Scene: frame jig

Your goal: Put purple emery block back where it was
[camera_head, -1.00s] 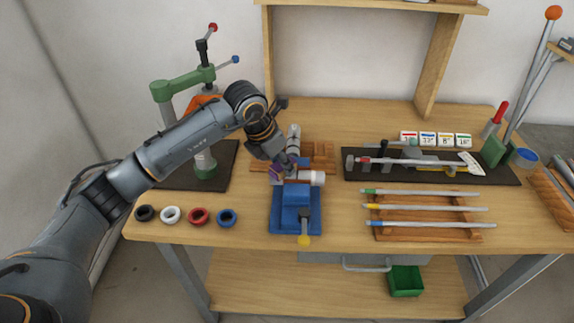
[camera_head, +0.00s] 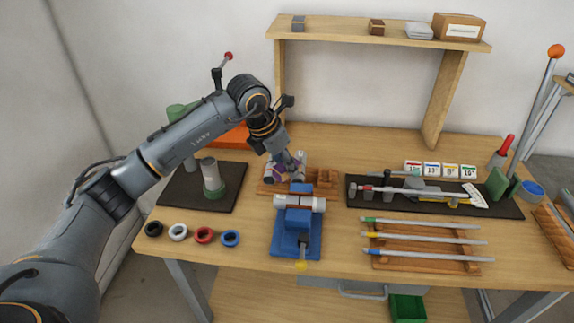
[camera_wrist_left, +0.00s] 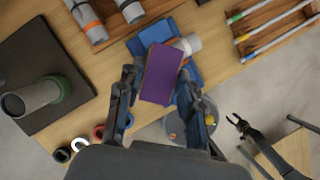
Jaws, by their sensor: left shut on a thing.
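My left gripper (camera_head: 290,172) is shut on the purple emery block (camera_wrist_left: 162,73), which sits between its fingers in the left wrist view. In the head view the gripper is behind the blue vise (camera_head: 297,240), over the left part of a wooden rack (camera_head: 265,189); only a bit of purple shows there. The vise holds a light grey pipe (camera_head: 315,204). The rack's right part has brown slots (camera_head: 325,178). In the wrist view the block hides part of the vise. My right gripper (camera_wrist_left: 238,122) appears low at the right in the wrist view, fingers apart and empty.
Grey pipes with orange bands (camera_wrist_left: 86,17) lie in the rack. A dark mat (camera_head: 228,200) with a green-based post (camera_head: 212,180) is left. Several rings (camera_head: 204,235) line the front edge. Rods (camera_head: 425,239) and a tool mat (camera_head: 500,206) are right.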

